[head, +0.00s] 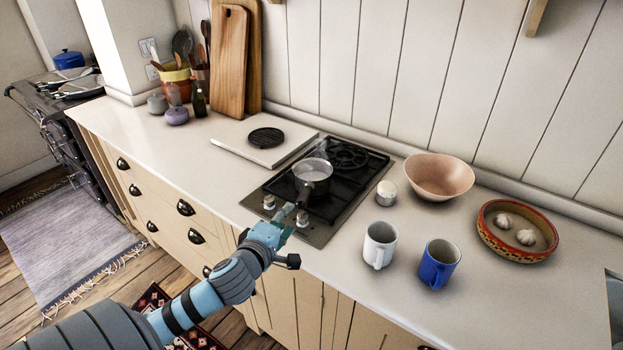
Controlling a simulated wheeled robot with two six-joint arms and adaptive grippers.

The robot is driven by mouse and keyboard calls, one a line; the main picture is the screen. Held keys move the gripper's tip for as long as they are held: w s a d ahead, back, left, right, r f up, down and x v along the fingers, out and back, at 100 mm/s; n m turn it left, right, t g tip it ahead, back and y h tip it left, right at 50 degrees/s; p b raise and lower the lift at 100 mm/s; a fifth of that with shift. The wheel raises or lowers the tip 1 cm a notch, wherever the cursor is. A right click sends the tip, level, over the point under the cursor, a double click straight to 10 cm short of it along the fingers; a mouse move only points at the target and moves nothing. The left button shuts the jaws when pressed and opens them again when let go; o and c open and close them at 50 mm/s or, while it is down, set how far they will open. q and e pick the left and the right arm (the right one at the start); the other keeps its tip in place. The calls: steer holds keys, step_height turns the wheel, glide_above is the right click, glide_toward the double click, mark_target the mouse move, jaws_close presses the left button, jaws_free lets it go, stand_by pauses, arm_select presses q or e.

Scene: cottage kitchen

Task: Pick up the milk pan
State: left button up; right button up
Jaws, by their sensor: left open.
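My right gripper is not in view.
A white mug (379,243), a blue mug (438,262) and a small lidded jar (386,192) stand right of the hob. Farther right are a pink bowl (438,175) and a patterned dish (518,253) with garlic. A white board (240,143) lies left; the counter's left front is clear.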

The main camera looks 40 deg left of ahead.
mark_target(304, 197)
arm_select(q)
steer(key=x, duration=1.4)
steer(key=shift+w+b, duration=0.15)
steer(key=shift+b, duration=0.25)
steer(key=shift+d+r, duration=0.1)
steer(key=shift+r, duration=0.05)
steer(key=c, duration=0.9)
jaws_close()
